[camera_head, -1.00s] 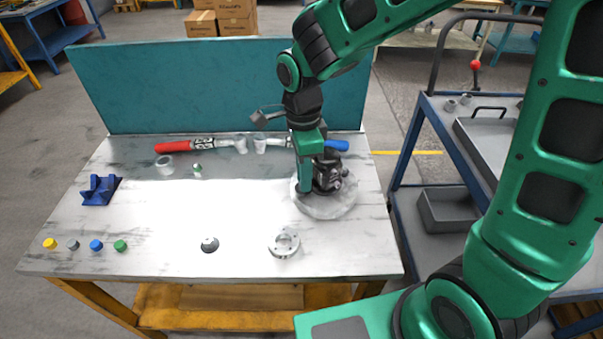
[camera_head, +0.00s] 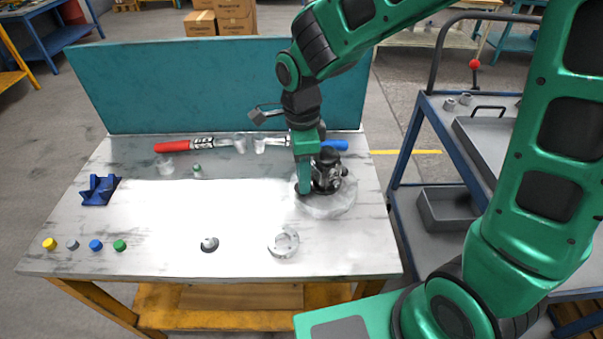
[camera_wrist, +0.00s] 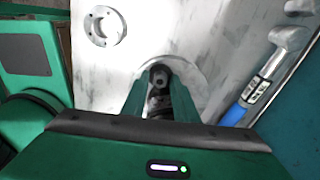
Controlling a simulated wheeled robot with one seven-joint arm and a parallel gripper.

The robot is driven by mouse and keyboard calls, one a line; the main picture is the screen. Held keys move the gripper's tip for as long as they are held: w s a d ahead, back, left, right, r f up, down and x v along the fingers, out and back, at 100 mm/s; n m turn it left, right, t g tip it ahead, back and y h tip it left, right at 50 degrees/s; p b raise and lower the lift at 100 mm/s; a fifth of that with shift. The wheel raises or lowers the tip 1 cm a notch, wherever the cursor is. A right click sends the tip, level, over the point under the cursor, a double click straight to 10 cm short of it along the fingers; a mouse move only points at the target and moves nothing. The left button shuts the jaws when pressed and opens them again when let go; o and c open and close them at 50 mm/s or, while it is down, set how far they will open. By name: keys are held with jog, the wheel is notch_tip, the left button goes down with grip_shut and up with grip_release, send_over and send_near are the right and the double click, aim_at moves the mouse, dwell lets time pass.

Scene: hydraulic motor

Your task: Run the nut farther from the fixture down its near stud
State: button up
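The dark hydraulic motor (camera_head: 327,172) stands on a round pale base (camera_head: 330,208) at the right of the table. My gripper (camera_head: 304,190) points down at the motor's left side, low over the base. In the wrist view my gripper (camera_wrist: 161,82) has its two fingers on either side of a dark part of the motor (camera_wrist: 160,75). A gap shows between the fingers, but I cannot tell whether they touch anything. I cannot make out the nuts or studs; they are too small or hidden by the fingers.
A blue V-shaped block (camera_head: 100,190) sits at the left. Several coloured caps (camera_head: 96,245) line the front left. A red-handled tool (camera_head: 173,146) lies at the back. The table's middle is clear.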

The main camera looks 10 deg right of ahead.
jog(key=n, duration=0.4)
jog(key=shift+n, duration=0.3)
jog(key=n, duration=0.5)
dwell(0.4)
grip_shut()
jog(key=m, duration=0.5)
jog(key=shift+f, duration=0.1)
jog(key=shift+m, duration=0.3)
jog(key=shift+s, duration=0.1)
jog(key=m, duration=0.4)
jog(key=shift+d+m, duration=0.1)
jog(key=shift+m, duration=0.2)
